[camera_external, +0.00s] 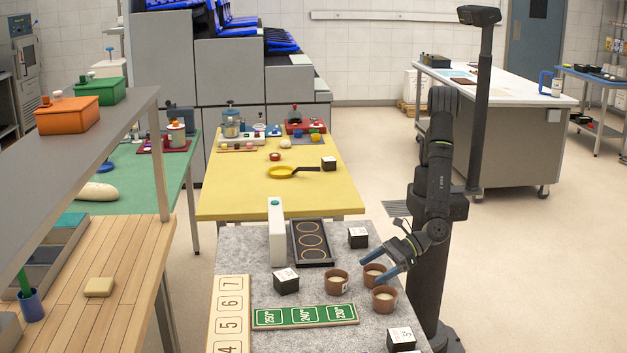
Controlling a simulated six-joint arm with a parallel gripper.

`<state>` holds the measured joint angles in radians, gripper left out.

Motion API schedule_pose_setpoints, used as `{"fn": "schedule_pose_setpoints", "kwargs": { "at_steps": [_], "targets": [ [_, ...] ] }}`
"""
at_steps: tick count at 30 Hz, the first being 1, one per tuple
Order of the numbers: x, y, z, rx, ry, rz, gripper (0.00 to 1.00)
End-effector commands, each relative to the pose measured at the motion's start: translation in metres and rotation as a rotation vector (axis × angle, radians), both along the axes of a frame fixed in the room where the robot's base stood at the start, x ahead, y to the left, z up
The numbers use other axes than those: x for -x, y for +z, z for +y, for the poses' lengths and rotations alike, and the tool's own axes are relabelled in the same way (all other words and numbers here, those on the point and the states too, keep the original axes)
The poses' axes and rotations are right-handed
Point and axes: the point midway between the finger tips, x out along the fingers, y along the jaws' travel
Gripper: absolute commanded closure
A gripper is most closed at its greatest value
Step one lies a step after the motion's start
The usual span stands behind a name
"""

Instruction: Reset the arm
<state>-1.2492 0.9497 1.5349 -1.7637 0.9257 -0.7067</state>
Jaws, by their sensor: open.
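My gripper (381,262) is at the end of my black arm, over the right side of the grey speckled table (240,250). Its blue-tipped fingers are apart, with nothing seen between them. They are above or beside a brown cup (373,274) with pale contents; I cannot tell whether they touch it. Two similar brown cups, one to the left (337,283) and one in front (384,299), stand close by.
Black cubes with white tops stand at the back (358,238), left (286,281) and front right (401,340). A black tray with rings (312,243), a white box (276,232), a green temperature board (304,316) and a numbered board (229,318) share the table. A yellow table (250,200) stands behind.

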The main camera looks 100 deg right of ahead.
Motion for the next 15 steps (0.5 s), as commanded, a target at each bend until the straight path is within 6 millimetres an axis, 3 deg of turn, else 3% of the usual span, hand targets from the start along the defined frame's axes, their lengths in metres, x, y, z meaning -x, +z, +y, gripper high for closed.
{"fn": "schedule_pose_setpoints", "kwargs": {
  "at_steps": [1,15],
  "targets": [
    [0.000,-0.010,-0.001,0.004,0.001,0.001,0.16],
    [0.087,0.029,-0.020,-0.002,0.004,-0.001,0.16]
  ]
}}
